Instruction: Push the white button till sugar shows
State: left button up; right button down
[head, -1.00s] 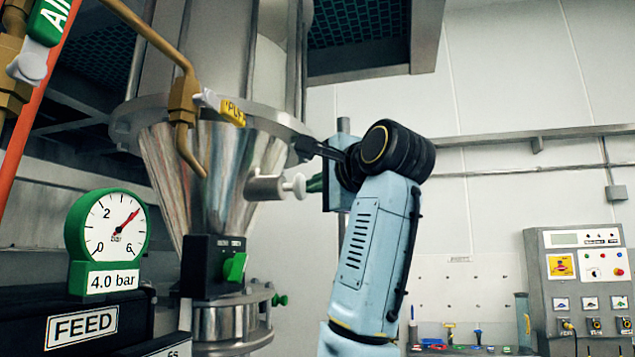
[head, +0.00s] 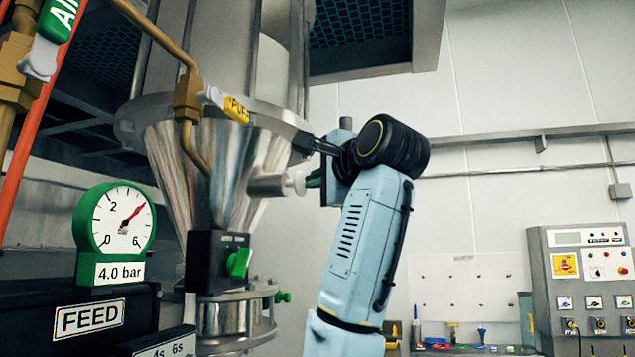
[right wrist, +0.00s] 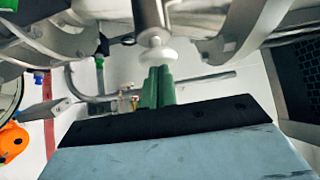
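The white button (head: 297,183) is a round knob on the end of a metal cylinder (head: 266,185) that sticks out from the side of the steel cone (head: 215,165). It also shows in the right wrist view (right wrist: 155,57). My right gripper (head: 313,179) points left at the button. Its green fingertips (right wrist: 157,88) lie together, with nothing seen between them. The tips are at or very near the button's face; I cannot tell whether they touch it. No sugar is visible. My left gripper is not in view.
A black box with a green knob (head: 238,263) sits at the cone's foot. A yellow-tagged valve lever (head: 234,108) and brass pipe are left of my right gripper. A pressure gauge (head: 122,221) stands at left. A control cabinet (head: 588,270) is at far right.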

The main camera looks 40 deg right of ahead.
jog(key=s+b, duration=0.7)
jog(key=s, duration=0.5)
jog(key=shift+d, duration=0.2)
